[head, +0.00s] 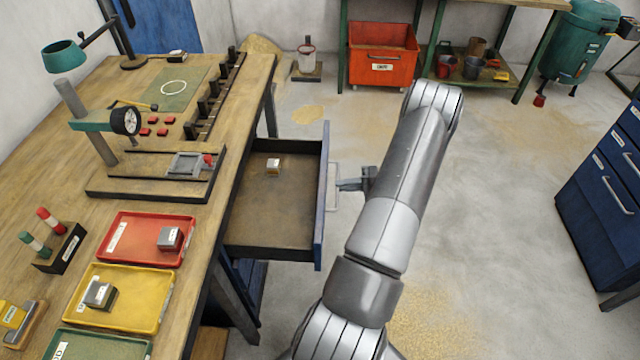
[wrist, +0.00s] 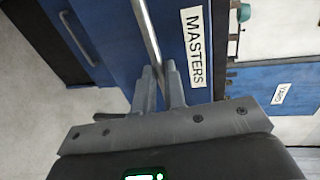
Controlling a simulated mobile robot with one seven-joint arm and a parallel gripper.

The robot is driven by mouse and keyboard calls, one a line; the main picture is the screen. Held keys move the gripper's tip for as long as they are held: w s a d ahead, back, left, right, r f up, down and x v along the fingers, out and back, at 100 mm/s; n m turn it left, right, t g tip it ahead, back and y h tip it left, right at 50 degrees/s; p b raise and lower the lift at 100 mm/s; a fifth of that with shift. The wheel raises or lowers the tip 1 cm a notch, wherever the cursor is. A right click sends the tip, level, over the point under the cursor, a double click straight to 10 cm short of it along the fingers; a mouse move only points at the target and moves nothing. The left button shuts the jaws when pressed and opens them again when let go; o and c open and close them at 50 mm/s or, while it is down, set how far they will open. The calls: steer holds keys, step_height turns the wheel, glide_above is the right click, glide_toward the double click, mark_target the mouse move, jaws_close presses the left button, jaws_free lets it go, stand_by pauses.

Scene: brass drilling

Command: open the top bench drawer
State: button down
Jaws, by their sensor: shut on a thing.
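The top bench drawer (head: 273,205) is pulled well out from under the workbench (head: 228,108), its blue front (head: 322,215) facing right. My gripper (head: 340,185) is at the drawer's metal handle (head: 334,172), outside the front. In the wrist view my gripper (wrist: 160,75) has its two fingers on either side of the handle bar (wrist: 148,35), shut on it. A "MASTERS" label (wrist: 194,47) is on the blue drawer front beside the handle.
Trays, a drill stand and blocks stand on the bench. A red bin (head: 382,52) is at the back and a blue cabinet (head: 605,185) at the right. The floor (head: 490,200) between my arm and the cabinet is clear.

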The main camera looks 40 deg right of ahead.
steer(key=f+v, duration=0.1)
steer(key=v, duration=0.7)
steer(key=shift+f, duration=0.4)
steer(key=shift+s+d, duration=0.1)
steer(key=shift+s, duration=0.05)
steer(key=c, duration=1.5)
jaws_free()
steer(key=v, duration=1.1)
